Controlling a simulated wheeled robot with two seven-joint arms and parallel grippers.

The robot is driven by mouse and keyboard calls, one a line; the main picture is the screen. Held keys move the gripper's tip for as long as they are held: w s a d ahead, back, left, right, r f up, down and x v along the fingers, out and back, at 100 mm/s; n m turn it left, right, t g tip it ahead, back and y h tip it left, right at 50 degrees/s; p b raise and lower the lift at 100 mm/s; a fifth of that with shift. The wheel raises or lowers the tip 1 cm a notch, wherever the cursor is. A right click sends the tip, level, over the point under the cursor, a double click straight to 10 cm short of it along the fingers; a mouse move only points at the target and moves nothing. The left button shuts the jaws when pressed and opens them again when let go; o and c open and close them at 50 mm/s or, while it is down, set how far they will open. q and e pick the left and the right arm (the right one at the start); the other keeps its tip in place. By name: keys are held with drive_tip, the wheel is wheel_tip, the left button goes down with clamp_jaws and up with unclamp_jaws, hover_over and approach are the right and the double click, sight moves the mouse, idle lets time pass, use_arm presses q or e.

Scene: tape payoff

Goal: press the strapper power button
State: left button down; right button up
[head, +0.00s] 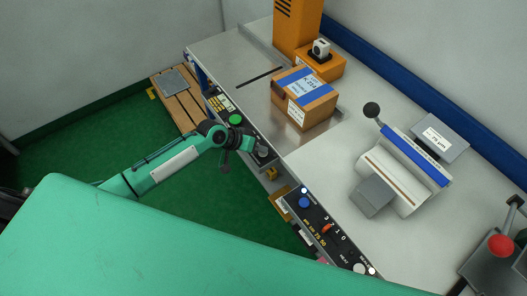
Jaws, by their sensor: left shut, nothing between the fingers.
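The strapper (262,75) is a steel-topped bench with a black control panel along its front edge. A round green button (236,118) sits on that panel, beside a block of yellow markings (222,103); I cannot read which control is the power button. My left gripper (259,150) is shut and empty. It is at the panel's near end, to the right of and below the green button in the picture, and apart from it. Whether its tips touch the panel cannot be told. My right gripper is not in view.
A strapped cardboard box (303,98) stands on the steel top before an orange column (298,25). A second black panel (327,229) with a blue button (304,203) lies nearer. A white sealer (405,168) stands on the right. A wooden pallet (178,98) lies on the floor.

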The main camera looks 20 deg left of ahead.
sight(260, 154)
use_arm(q)
drive_tip(key=shift+f, duration=0.3)
idle(0.5)
drive_tip(key=shift+r+p, duration=0.55)
drive_tip(key=shift+r, duration=0.2)
drive_tip(key=shift+r+p, duration=0.55)
drive_tip(key=shift+r, duration=0.05)
wheel_tip(260, 154, up, 5)
drive_tip(key=p, duration=0.4)
drive_tip(key=shift+f, duration=0.1)
